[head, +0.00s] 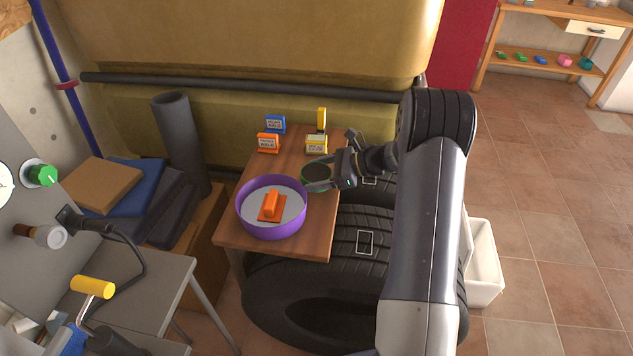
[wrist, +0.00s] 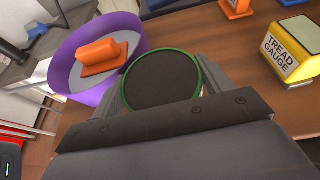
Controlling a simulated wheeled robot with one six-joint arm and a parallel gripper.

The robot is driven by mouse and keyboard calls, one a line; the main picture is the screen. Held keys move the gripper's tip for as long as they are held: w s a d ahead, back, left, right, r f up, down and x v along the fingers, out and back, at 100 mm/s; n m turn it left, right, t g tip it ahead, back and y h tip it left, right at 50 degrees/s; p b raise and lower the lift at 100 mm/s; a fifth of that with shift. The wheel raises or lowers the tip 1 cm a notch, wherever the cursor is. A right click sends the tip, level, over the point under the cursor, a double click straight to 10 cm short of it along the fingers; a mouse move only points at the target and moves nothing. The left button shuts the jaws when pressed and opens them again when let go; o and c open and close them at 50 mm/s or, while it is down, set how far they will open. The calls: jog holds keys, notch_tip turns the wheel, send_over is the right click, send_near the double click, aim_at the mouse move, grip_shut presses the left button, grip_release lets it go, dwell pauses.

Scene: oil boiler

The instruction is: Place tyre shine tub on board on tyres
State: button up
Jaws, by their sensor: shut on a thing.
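The tyre shine tub (head: 316,173) is round, with a dark top and a green rim. It also shows in the wrist view (wrist: 162,82), between my fingers. My gripper (head: 326,172) is shut on the tub, over the right part of the wooden board (head: 246,224). The board lies on the tyres (head: 340,235). The tub looks level and close to the board top; I cannot tell whether it touches.
A purple bowl (head: 271,232) with an orange brush-like thing (head: 271,205) stands just left of the tub. Blue (head: 275,123) and orange (head: 268,143) labelled blocks and a yellow tread gauge holder (head: 316,144) stand behind. The board's front right corner is bare.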

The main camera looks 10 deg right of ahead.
jog(key=shift+f, duration=1.25)
jog(key=shift+f, duration=0.2)
jog(key=o, duration=0.9)
jog(key=shift+r, duration=0.1)
jog(key=shift+d+r, duration=0.15)
jog(key=v, duration=1.1)
jog(key=shift+s+d, duration=0.2)
jog(key=shift+d, duration=0.15)
